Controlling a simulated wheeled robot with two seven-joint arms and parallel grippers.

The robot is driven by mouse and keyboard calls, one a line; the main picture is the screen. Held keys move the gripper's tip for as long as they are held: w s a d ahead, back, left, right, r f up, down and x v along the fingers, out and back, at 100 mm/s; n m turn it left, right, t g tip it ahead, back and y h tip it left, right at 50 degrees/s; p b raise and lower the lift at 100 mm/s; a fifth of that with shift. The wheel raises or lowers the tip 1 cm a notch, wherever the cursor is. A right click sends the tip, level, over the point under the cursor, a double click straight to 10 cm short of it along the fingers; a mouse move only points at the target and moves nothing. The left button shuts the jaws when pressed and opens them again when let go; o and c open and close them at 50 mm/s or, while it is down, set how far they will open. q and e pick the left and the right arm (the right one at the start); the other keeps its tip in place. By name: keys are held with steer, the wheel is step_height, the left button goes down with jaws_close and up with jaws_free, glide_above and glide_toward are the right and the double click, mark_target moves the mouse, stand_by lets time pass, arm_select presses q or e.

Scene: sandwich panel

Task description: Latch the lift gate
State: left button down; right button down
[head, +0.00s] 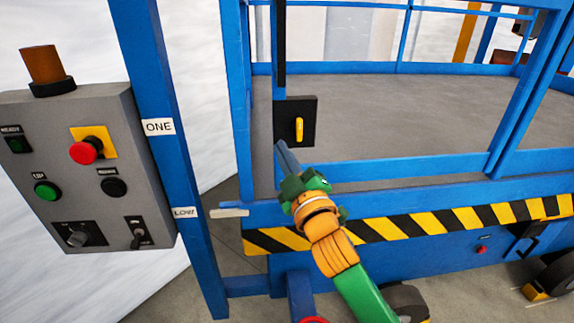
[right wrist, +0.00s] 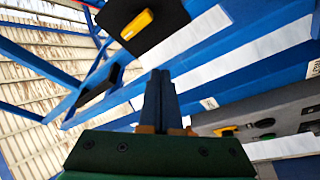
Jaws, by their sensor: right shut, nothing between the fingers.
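The latch is a black plate (head: 310,112) with a yellow handle (head: 299,130) on it, at the blue gate frame (head: 241,90) of the lift. The handle stands upright in the head view. In the right wrist view the yellow handle (right wrist: 137,24) and its black plate (right wrist: 165,38) are at the top. My right gripper (head: 281,147) is shut and empty, its fingertips just below and left of the plate in the head view. I cannot tell whether they touch anything. The shut fingertips (right wrist: 160,75) also show in the right wrist view, below the plate. My left gripper is out of view.
A grey control box (head: 110,120) with a red stop button (head: 86,151) and a green button (head: 46,190) stands on the left by a blue post (head: 158,100). Blue rails (head: 420,166) surround the grey platform (head: 400,115). A yellow-black striped edge (head: 430,222) runs below.

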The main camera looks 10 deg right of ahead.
steer(key=s+d+f+m+g+h, duration=0.1)
steer(key=s+d+f+m+g, duration=0.15)
steer(key=f, duration=0.45)
steer(key=s+d+f+m+g+h, duration=0.1)
steer(key=s+f+g, duration=0.25)
steer(key=f, duration=0.25)
steer(key=s+d+f+m+g, duration=0.1)
steer(key=s+f+m+g, duration=0.1)
steer(key=s+f, duration=0.35)
steer(key=s+d+f+m+g, duration=0.1)
steer(key=s+f+m+g, duration=0.3)
steer(key=s+f+g, duration=0.95)
steer(key=s+f+t, duration=0.2)
steer(key=s+f, duration=0.2)
steer(key=f, duration=0.6)
steer(key=s+f+t, duration=0.1)
steer(key=s+f, duration=0.2)
steer(key=f, duration=0.7)
steer(key=s+d+f, duration=0.2)
steer(key=s+f, duration=0.8)
steer(key=s, duration=0.2)
steer(key=shift+s+d+n+g+h, duration=0.2)
steer(key=shift+d+n+g+h, duration=0.1)
steer(key=shift+n+g, duration=0.15)
